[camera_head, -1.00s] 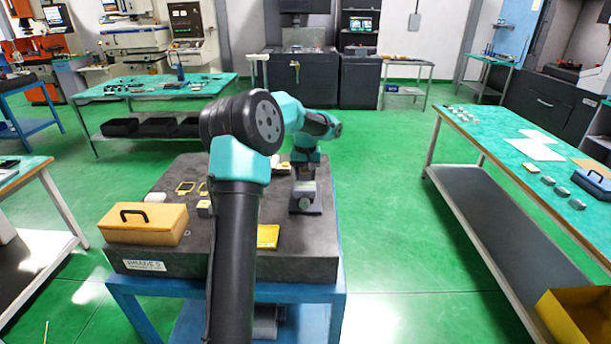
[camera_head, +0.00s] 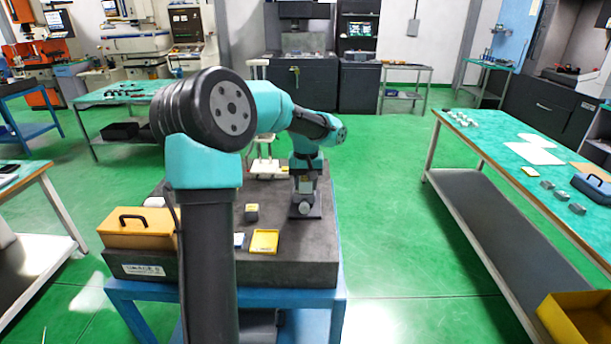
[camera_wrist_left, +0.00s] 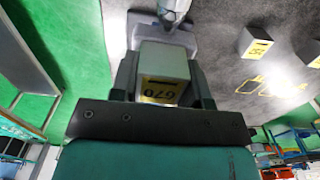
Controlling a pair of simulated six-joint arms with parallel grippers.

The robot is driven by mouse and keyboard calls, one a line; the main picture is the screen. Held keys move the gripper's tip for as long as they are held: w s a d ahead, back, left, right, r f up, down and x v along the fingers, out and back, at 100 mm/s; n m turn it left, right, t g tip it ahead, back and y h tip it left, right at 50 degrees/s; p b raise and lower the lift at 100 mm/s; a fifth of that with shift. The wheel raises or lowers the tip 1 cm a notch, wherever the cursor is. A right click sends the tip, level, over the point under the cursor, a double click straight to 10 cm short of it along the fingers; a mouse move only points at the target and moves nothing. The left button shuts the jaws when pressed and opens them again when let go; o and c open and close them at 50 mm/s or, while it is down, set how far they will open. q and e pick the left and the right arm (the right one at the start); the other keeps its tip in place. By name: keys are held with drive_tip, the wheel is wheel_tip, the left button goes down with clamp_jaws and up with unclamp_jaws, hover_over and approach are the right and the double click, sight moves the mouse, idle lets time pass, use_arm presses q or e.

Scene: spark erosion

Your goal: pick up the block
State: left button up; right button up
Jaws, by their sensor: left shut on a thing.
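My left gripper (camera_head: 306,187) is over the dark stone-like table top, right of its middle. In the left wrist view its fingers are on both sides of a pale grey block (camera_wrist_left: 163,68) with a yellow label reading 670, and the gripper is shut on it. A dark grey fixture (camera_head: 305,208) stands directly below the gripper; I cannot tell whether the block touches it. A second grey block (camera_head: 251,212) with a yellow label stands left of the gripper, clear of it; a labelled block also shows in the left wrist view (camera_wrist_left: 254,42). My right gripper is out of view.
A yellow case (camera_head: 138,229) with a black handle sits at the table's front left. A small yellow tray (camera_head: 265,242) lies near the front edge. A white stand (camera_head: 263,168) is behind. My arm hides part of the top. A green-topped bench (camera_head: 555,172) is at the right.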

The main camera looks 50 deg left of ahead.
use_arm(q)
drive_tip(key=s+d, duration=0.4)
drive_tip(key=d, duration=0.1)
drive_tip(key=shift+s+d+r, duration=0.15)
drive_tip(key=shift+s+r, duration=0.2)
